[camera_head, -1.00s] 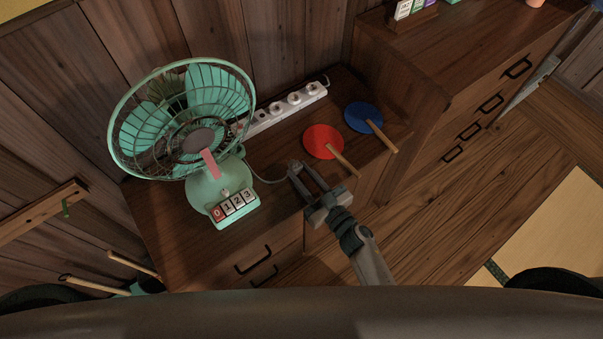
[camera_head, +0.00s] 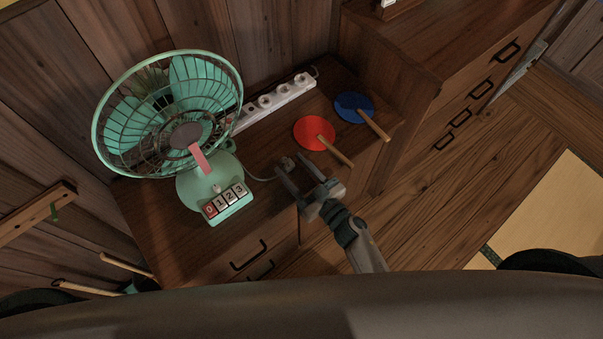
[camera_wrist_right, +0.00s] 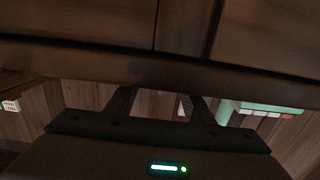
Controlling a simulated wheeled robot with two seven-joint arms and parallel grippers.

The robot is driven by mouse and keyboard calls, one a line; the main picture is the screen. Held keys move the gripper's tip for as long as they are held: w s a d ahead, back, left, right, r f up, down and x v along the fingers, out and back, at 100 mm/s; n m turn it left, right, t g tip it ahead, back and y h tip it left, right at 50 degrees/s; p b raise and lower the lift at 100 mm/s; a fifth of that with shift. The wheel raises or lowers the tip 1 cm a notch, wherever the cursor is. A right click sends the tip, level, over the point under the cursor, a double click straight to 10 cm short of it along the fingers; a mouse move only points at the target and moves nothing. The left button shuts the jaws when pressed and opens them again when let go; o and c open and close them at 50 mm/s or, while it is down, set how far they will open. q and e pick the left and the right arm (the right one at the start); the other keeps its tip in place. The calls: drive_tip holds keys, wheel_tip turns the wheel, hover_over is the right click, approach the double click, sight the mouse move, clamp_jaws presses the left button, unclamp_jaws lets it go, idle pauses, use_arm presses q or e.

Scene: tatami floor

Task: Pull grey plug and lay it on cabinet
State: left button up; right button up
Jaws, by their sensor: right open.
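The grey plug (camera_head: 287,163) lies on the top of the wooden cabinet (camera_head: 262,207), near its front edge. A thin grey cord runs from it to the green fan (camera_head: 190,185). My right gripper (camera_head: 291,168) is open and empty, with its two fingers pointing at the plug from the front. The plug shows just beyond the fingertips; I cannot tell whether they touch it. In the right wrist view the fingers (camera_wrist_right: 162,106) stand apart, and a small pale thing, unclear, shows near one finger. My left gripper is not in view.
A white power strip (camera_head: 265,104) lies along the back wall. A red fan paddle (camera_head: 313,133) and a blue one (camera_head: 353,106) lie right of the plug. A taller cabinet (camera_head: 430,50) stands to the right. Bare cabinet top lies between fan and plug.

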use_arm(q)
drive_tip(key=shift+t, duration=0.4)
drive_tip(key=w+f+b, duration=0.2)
drive_tip(key=b, duration=0.1)
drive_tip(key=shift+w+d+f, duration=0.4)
use_arm(e)
drive_tip(key=f+v, duration=0.1)
drive_tip(key=v, duration=1.6)
drive_tip(key=shift+s+r, duration=0.2)
drive_tip(key=shift+r, duration=0.3)
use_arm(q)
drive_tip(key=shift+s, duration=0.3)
